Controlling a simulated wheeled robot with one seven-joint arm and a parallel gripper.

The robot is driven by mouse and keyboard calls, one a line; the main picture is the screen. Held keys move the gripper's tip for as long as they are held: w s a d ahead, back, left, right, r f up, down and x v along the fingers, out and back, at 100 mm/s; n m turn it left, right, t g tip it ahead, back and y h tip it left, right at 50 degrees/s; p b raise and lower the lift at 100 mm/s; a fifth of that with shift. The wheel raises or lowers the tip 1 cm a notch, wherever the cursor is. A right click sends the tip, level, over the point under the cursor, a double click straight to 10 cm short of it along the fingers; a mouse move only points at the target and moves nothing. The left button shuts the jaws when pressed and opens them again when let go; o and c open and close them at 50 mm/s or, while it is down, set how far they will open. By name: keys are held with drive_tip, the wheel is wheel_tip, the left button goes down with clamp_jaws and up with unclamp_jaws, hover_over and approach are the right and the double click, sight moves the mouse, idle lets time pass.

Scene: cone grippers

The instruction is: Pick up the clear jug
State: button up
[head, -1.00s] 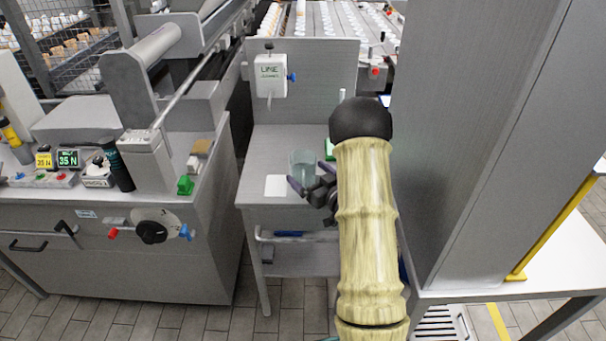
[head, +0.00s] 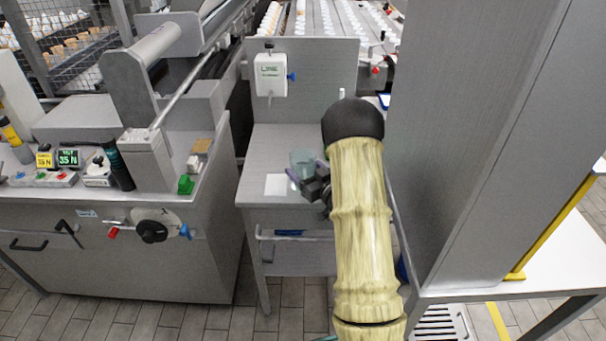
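The clear jug (head: 302,159) stands on the small grey metal table (head: 262,147), below the white dispenser box. It is see-through with a bluish-green tint, and its lower right part is hidden behind my gripper. My gripper (head: 296,184) is dark and sits low in front of the jug, pointing left. Its fingers overlap the jug's lower edge in the picture. I cannot tell whether they touch it, and their opening is too small and overlapped to judge. My pale, ribbed arm hides the table's right side.
The white dispenser box (head: 271,75) hangs on the back panel. A tall grey cabinet (head: 465,130) stands close on the right. A machine bench (head: 120,250) stands on the left, with a green block (head: 186,184).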

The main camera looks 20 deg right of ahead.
drive_tip(key=shift+r, duration=0.25)
wheel_tip(320, 180, up, 10)
drive_tip(key=shift+f+p, duration=0.25)
drive_tip(key=shift+p, duration=0.2)
idle(0.8)
idle(0.7)
